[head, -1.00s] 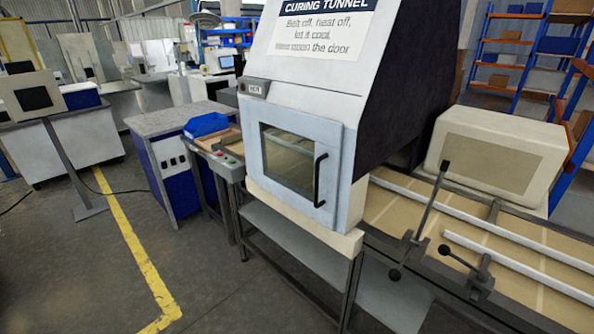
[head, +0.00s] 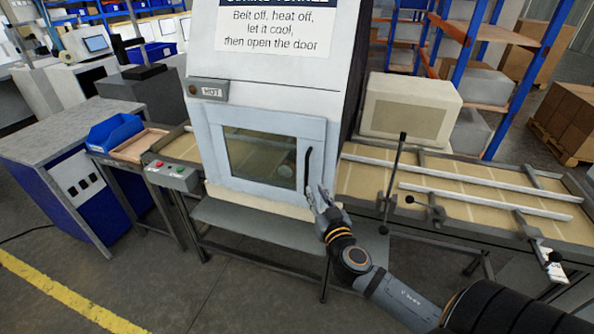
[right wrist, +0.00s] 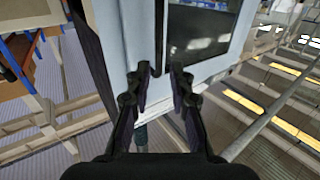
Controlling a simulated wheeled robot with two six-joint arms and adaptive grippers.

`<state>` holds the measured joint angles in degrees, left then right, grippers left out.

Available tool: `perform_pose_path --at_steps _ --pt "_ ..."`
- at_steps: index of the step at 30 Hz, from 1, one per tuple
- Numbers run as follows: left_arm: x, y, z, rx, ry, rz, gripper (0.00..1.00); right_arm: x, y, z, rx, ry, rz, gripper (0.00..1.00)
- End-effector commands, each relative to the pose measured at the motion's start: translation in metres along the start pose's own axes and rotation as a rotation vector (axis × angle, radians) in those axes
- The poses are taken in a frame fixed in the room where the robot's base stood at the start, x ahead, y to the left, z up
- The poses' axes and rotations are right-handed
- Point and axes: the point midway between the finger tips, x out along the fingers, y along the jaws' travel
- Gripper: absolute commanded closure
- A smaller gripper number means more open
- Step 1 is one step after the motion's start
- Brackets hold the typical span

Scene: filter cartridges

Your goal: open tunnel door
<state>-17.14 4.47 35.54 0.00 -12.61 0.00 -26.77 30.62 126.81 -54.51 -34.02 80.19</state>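The tunnel door (head: 214,139) is a pale blue-grey framed panel with a window, and it looks closed on the white curing tunnel (head: 268,85). Its black upright handle (head: 308,168) is on the door's right side. My right gripper (head: 320,192) is at the lower end of the handle, close in front of the door. In the right wrist view, the fingers (right wrist: 163,72) are apart, with the door frame (right wrist: 135,35) and the dark window (right wrist: 200,30) beyond them. I cannot tell whether they touch the handle. My left gripper is out of view.
A box marked HOT (head: 208,90) sits above the door. A control box with red and green buttons (head: 172,177) stands at the left. The conveyor (head: 470,205) with rails and upright levers (head: 392,180) runs to the right. Floor in front is clear.

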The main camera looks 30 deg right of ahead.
Motion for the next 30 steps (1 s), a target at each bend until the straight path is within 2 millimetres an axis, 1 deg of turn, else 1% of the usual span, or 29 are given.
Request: perform_pose_path --at_steps 2,5,7,12,15,20,27,28,30 --pt "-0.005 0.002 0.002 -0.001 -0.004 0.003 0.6 0.008 0.001 -0.002 0.002 0.001 0.003 0.78" --pt "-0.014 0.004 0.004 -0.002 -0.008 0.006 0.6 0.026 0.0 -0.004 0.006 0.0 0.004 0.78" --pt "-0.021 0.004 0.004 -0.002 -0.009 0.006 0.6 0.042 0.001 -0.006 0.004 0.0 0.005 0.78" --pt "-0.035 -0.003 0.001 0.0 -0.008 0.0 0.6 0.077 0.0 -0.004 0.002 -0.001 0.002 0.78" --pt "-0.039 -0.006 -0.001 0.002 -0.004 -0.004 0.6 0.092 0.0 -0.002 0.001 -0.001 0.002 0.78" --pt "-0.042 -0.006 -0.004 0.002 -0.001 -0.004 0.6 0.103 0.0 0.0 0.001 -0.002 0.0 0.78" --pt "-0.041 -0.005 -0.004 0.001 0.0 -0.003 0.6 0.103 0.0 0.001 0.0 -0.002 0.0 0.78" --pt "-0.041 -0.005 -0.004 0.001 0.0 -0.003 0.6 0.103 0.0 0.001 0.0 -0.002 0.0 0.81" --pt "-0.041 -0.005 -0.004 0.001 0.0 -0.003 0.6 0.103 0.0 0.001 0.0 -0.002 0.0 0.91"
